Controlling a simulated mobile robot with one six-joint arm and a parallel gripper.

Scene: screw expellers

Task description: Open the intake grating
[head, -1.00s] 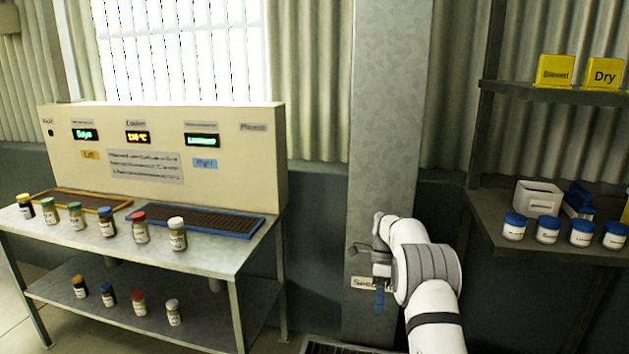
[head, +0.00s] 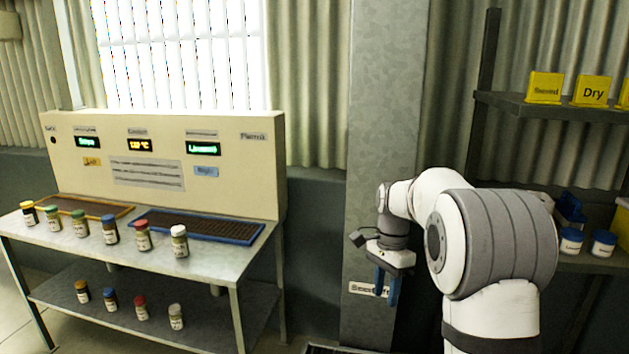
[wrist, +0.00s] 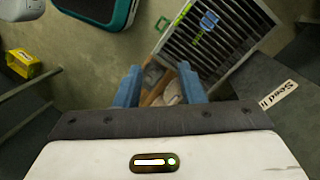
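The intake grating (wrist: 212,38), dark parallel bars in a pale frame with a green and blue mark, lies beyond my fingers at upper right in the wrist view. A dark barred edge (head: 333,349), probably the same grating, shows at the bottom of the head view. My gripper (wrist: 160,80) is open, its two blue fingers apart with nothing held. Past the fingertips are brown and pale shapes (wrist: 165,85) that I cannot identify. In the head view my gripper (head: 386,292) points down in front of the grey column. Most of the grating is out of the head view.
A grey column (head: 385,120) with a white label (head: 362,288) stands behind my gripper. A metal table (head: 120,250) with several jars and a control panel (head: 240,170) is at left. A shelf (head: 520,103) is at right. A teal object (wrist: 120,15) is at upper left.

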